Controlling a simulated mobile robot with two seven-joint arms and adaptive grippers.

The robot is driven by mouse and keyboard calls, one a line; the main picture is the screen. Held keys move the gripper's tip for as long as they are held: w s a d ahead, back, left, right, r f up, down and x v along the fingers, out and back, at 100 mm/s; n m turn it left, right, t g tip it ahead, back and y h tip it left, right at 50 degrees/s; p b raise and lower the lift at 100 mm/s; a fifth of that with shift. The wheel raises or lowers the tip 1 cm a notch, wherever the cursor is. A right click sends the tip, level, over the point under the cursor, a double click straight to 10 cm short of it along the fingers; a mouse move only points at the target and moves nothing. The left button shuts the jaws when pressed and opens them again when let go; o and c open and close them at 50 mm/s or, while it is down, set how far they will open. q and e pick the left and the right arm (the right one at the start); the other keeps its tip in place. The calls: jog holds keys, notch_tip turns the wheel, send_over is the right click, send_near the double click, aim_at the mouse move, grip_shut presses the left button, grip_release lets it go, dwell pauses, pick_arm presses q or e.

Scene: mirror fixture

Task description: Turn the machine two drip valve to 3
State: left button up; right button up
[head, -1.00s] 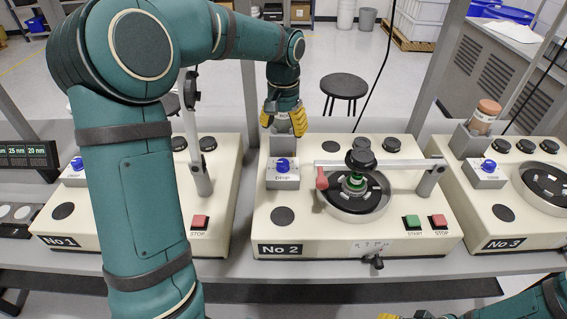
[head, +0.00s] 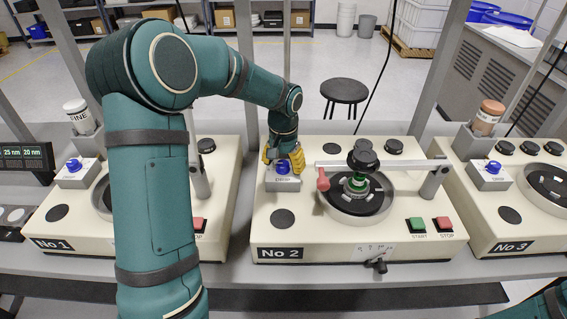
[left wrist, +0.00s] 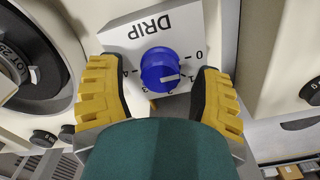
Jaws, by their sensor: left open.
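The machine two drip valve is a blue knob (head: 282,168) on a pale box (head: 284,184) at the back left of the No 2 machine (head: 330,225). In the left wrist view, the blue knob (left wrist: 160,68) has a white mark that points near 1 on a scale from 0 to 4. My left gripper (head: 283,160) is over the box from behind, open. Its yellow fingers stand on either side of the knob, with gaps visible in the left wrist view (left wrist: 160,88). My right gripper is out of view; a bit of its arm shows at bottom right.
A horizontal arm (head: 385,164) with a red-ended handle (head: 322,180) crosses the round plate (head: 357,205) right of the valve. Machines No 1 (head: 62,228) and No 3 (head: 520,234) stand on either side. A black stool (head: 344,91) stands behind.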

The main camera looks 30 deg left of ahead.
pick_arm(q)
grip_shut()
jog(key=shift+m, duration=0.3)
